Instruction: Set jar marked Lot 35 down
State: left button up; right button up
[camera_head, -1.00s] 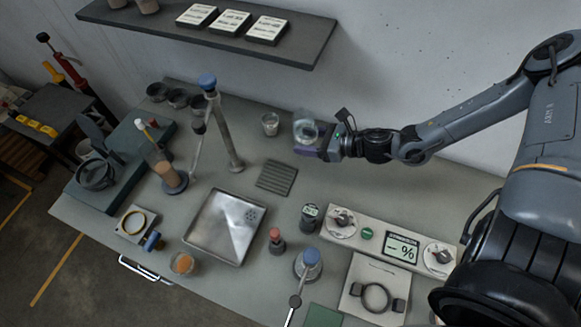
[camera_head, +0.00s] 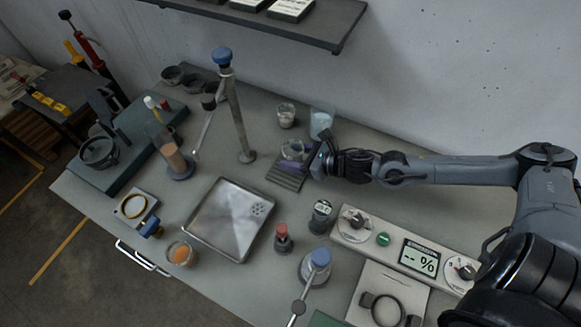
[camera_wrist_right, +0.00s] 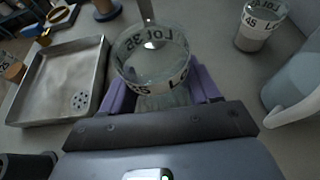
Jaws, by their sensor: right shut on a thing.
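A clear glass jar (camera_head: 292,149) with a pale band reading "Lot 35" (camera_wrist_right: 155,65) is upright between the purple fingers of my right gripper (camera_head: 303,162). In the wrist view the right gripper (camera_wrist_right: 162,88) is shut on it from both sides. In the head view the jar appears over the back part of a dark ribbed mat (camera_head: 287,176). I cannot tell whether its base touches anything. My left gripper is not in view.
A second labelled jar (camera_head: 286,116) and a clear beaker (camera_head: 321,124) stand close behind. A metal tray (camera_head: 228,217) and a post stand (camera_head: 240,120) are to the left. A black cylinder (camera_head: 320,214) and a panel with a % display (camera_head: 419,257) are in front.

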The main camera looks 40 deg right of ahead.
jog(key=shift+w+a+f, duration=0.3)
jog(key=shift+w+a, duration=0.15)
jog(key=shift+a, duration=0.05)
jog(key=shift+f+b, duration=0.3)
jog(key=shift+f, duration=1.7)
jog(key=shift+f, duration=0.1)
jog(key=o, duration=1.2)
